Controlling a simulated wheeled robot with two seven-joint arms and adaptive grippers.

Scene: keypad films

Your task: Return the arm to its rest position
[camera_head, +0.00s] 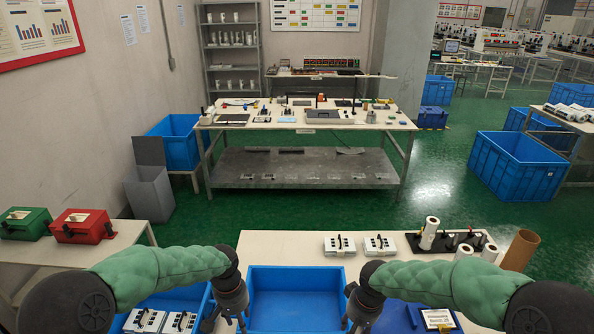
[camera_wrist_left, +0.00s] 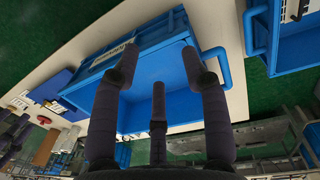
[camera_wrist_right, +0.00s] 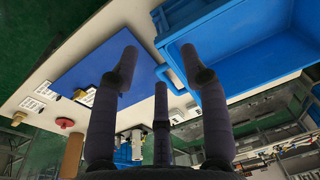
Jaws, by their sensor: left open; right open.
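My left gripper (camera_head: 232,312) hangs at the left edge of the empty blue tray (camera_head: 295,295) on the near table. In the left wrist view its fingers (camera_wrist_left: 158,65) are spread, with nothing between them, and the blue tray (camera_wrist_left: 150,95) shows behind them. My right gripper (camera_head: 358,318) is at the right edge of the same tray, above its rim. In the right wrist view its fingers (camera_wrist_right: 158,65) are spread and empty, between a flat blue panel (camera_wrist_right: 85,70) and the tray (camera_wrist_right: 255,60). Both arms reach forward in green sleeves.
White keypad units (camera_head: 339,245) stand at the back of the near table, beside a black rack with white film rolls (camera_head: 429,233). A left blue bin (camera_head: 185,300) holds more units. A brown tube (camera_head: 520,250) stands at right. Green and red boxes (camera_head: 82,227) sit on the left table.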

